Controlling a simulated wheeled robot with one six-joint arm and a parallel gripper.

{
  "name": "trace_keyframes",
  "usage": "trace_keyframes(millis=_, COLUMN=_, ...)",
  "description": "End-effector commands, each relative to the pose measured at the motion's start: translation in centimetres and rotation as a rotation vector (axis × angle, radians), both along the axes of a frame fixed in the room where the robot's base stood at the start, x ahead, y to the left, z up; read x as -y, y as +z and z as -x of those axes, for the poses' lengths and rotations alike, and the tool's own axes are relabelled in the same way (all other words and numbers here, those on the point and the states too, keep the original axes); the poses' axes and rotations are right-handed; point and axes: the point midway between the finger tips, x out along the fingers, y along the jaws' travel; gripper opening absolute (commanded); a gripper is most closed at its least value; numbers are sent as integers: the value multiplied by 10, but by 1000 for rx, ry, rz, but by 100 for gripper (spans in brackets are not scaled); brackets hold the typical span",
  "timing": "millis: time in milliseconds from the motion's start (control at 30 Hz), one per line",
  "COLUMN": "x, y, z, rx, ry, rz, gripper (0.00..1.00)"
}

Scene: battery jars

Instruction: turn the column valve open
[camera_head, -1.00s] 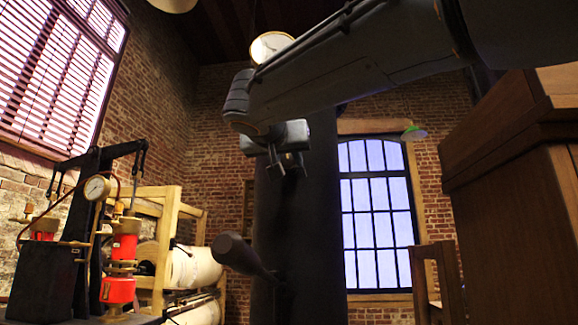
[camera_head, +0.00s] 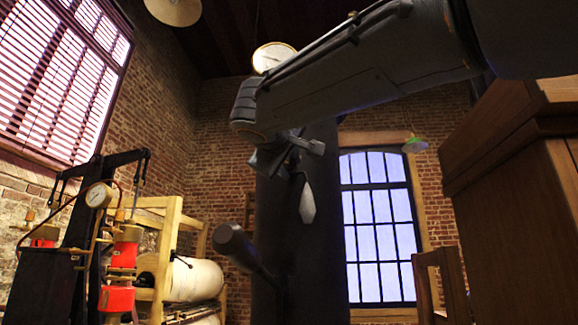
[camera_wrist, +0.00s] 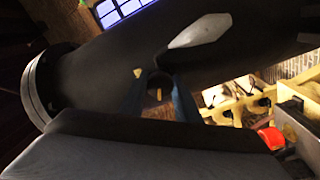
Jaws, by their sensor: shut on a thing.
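The dark column (camera_head: 280,215) stands in the middle of the head view, behind my arm. My gripper (camera_head: 298,172) is at its upper front, turned at a slant, and is shut on the column valve. The valve's pale grey lever (camera_head: 307,203) hangs below the jaws, pointing down. In the wrist view the lever (camera_wrist: 200,31) shows above the fingers. My two dark fingers, in the wrist view, stand either side of a dark round part (camera_wrist: 158,88). The jaws and my arm hide most of the valve's body.
A dark knobbed arm (camera_head: 240,248) juts from the column below. A wooden cabinet (camera_head: 510,215) stands close at right. Red-bodied apparatus (camera_head: 117,298) and a wooden rack (camera_head: 168,250) are at left.

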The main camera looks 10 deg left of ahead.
Motion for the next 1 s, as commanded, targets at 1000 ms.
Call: trace_keyframes(millis=1000, x=-1, y=0, z=0, rx=29, ry=1, rz=448, gripper=7)
